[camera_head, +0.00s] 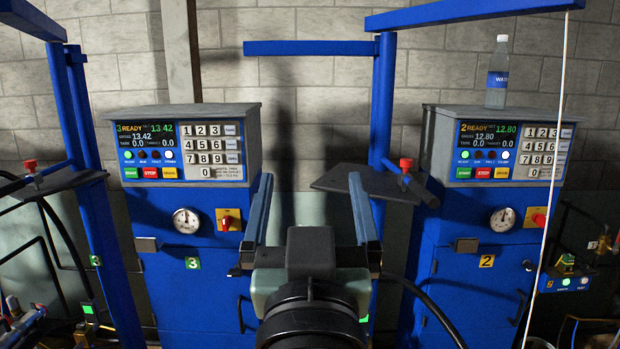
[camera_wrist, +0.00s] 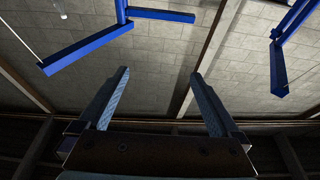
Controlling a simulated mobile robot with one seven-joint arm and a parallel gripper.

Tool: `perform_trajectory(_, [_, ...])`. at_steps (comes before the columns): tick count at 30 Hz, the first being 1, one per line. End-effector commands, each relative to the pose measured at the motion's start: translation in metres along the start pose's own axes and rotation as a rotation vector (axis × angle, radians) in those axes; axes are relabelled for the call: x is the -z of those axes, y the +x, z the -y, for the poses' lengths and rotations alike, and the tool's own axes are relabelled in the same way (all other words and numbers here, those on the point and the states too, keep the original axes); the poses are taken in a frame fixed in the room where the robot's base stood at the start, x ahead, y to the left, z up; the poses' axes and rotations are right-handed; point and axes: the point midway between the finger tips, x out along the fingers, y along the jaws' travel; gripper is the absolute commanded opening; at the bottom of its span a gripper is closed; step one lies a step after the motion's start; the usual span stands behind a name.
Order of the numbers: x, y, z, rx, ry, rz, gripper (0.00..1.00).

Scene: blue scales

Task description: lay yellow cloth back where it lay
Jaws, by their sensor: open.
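No yellow cloth shows in either view. My gripper (camera_head: 311,190) is raised in the middle of the head view, in front of the gap between two blue scale cabinets. Its two fingers are spread wide apart with nothing between them. In the wrist view my gripper (camera_wrist: 160,80) is also open and empty, with only the grey block wall beyond it.
Scale 3 (camera_head: 212,268) stands at left and scale 2 (camera_head: 470,290) at right, each with a keypad console on top. A water bottle (camera_head: 497,75) stands on the right console. Blue posts, a dark plate (camera_head: 350,181) and a white cord (camera_head: 550,200) are nearby.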

Motion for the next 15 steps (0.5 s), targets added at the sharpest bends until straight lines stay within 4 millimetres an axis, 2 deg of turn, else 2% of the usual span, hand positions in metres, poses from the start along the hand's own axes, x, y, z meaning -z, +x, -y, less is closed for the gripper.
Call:
perform_trajectory(1, [0.045,-0.008,0.000,0.000,0.003,-0.126,0.99])
perform_trajectory(3, [0.091,-0.022,-0.001,-0.001,0.007,-0.263,0.99])
perform_trajectory(6, [0.136,-0.041,-0.001,-0.002,0.011,-0.403,0.99])
perform_trajectory(10, [0.161,-0.054,-0.001,-0.002,0.013,-0.486,0.99])
perform_trajectory(15, [0.164,-0.056,-0.002,-0.002,0.013,-0.495,0.99])
